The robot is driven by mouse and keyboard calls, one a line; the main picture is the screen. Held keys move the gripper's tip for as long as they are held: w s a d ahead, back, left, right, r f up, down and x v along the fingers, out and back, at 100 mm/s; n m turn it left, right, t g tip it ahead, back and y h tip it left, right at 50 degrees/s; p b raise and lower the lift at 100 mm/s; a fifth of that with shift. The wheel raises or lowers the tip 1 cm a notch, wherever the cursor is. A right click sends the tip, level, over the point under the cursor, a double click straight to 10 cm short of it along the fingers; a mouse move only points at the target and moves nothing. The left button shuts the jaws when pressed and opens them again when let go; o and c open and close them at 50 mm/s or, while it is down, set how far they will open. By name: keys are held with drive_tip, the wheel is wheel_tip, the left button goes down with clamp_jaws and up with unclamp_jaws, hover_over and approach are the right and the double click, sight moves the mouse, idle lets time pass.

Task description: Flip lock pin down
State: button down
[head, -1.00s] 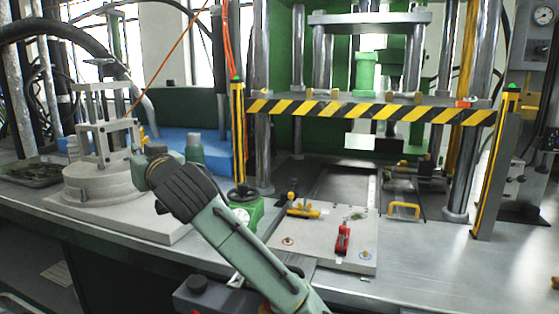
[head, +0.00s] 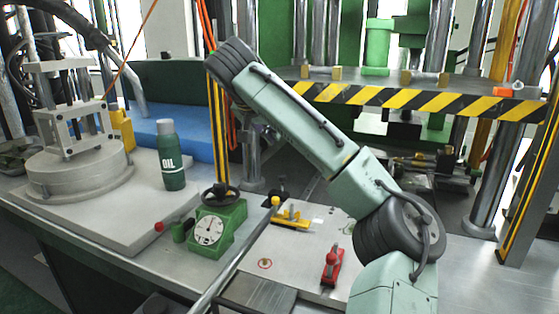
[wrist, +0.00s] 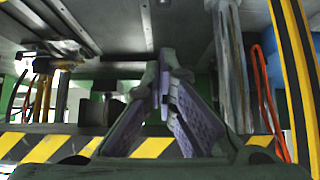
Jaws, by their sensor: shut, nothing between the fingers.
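My gripper (wrist: 164,84) shows in the wrist view with its two purple-padded fingers drawn together at the tips and nothing between them. It points toward the press, with the striped press edge behind it. In the head view my arm rises across the middle and bends at the upper left; my gripper is not clearly visible there. I cannot tell for sure which part is the lock pin. A red clamp-like piece (head: 332,267) and a yellow-handled piece (head: 291,219) sit on the light plate (head: 290,260) below the press. My gripper touches neither visibly.
A striped press platen (head: 430,98) spans the upper right between steel columns (head: 490,170). A green gauge block (head: 212,230) stands left of the plate. A green oil bottle (head: 170,158) and a round grey fixture (head: 80,170) stand farther left. A metal rod (head: 235,257) crosses the front.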

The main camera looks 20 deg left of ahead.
drive_tip(key=shift+s, duration=0.1)
drive_tip(key=p, duration=0.4)
hover_over(282, 177)
drive_tip(key=f, duration=0.7)
drive_tip(key=shift+w+d, duration=0.2)
drive_tip(key=shift+w, duration=0.05)
wheel_tip(282, 177, down, 2)
drive_tip(key=shift+f, duration=0.25)
drive_tip(key=shift+s+a+f, duration=0.1)
drive_tip(key=shift+f, duration=0.7)
drive_tip(key=shift+a, duration=0.1)
